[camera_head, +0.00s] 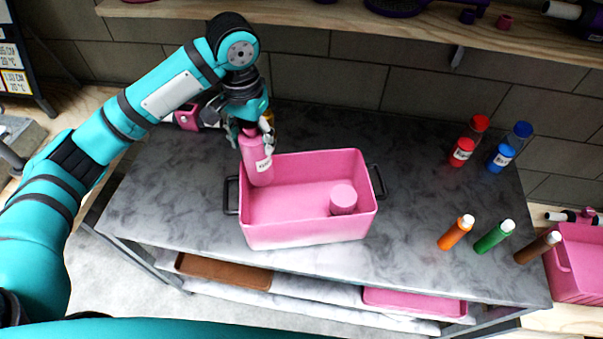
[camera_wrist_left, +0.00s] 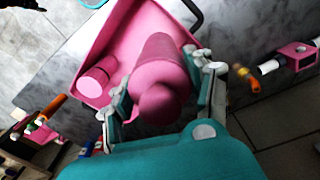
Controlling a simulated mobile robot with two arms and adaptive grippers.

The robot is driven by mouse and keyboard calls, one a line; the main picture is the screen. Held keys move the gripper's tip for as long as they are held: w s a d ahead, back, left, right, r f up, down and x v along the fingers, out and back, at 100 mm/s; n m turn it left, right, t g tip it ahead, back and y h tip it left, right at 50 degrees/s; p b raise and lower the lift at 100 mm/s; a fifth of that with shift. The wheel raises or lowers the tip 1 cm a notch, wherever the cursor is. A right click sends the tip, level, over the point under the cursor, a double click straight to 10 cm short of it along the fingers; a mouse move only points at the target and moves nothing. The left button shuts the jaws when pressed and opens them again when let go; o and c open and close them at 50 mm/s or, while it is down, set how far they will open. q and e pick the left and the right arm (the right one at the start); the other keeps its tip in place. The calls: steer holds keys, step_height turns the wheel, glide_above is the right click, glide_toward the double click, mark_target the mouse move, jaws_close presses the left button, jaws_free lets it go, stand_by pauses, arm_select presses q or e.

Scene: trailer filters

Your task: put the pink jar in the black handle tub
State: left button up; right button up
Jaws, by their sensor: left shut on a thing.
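A tall pink jar (camera_head: 257,163), shaped like a bottle with a white label, is held upright in my left gripper (camera_head: 251,118). It also shows in the left wrist view (camera_wrist_left: 160,75) between the fingers. The jar's lower end overlaps the back left corner of the pink tub with black handles (camera_head: 305,234); I cannot tell its exact height over the tub. The tub also shows in the left wrist view (camera_wrist_left: 128,30). A short pink cylinder (camera_head: 343,198) sits inside the tub on the right. My right gripper is not in view.
The tub stands on a grey marbled table (camera_head: 420,200). A wooden shelf (camera_head: 400,25) runs above.

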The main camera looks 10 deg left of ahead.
arm_select(q)
steer(key=shift+w+d+f+m, duration=0.4)
steer(key=shift+w+f+m, duration=0.15)
steer(key=shift+w, duration=0.2)
steer(key=f+b, duration=0.2)
steer(key=f, duration=0.1)
steer(key=f+b, duration=0.2)
steer(key=shift+w+f, duration=0.2)
steer(key=shift+w, duration=0.05)
steer(key=shift+f, duration=0.65)
step_height(320, 180, down, 9)
steer(key=p, duration=0.1)
steer(key=shift+f+p, duration=0.2)
steer(key=shift+p, duration=0.15)
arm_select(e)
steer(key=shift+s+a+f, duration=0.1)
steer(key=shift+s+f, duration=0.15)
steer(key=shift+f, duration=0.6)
arm_select(q)
steer(key=shift+f, duration=0.15)
steer(key=o, duration=1.3)
steer(key=shift+o, duration=1.3)
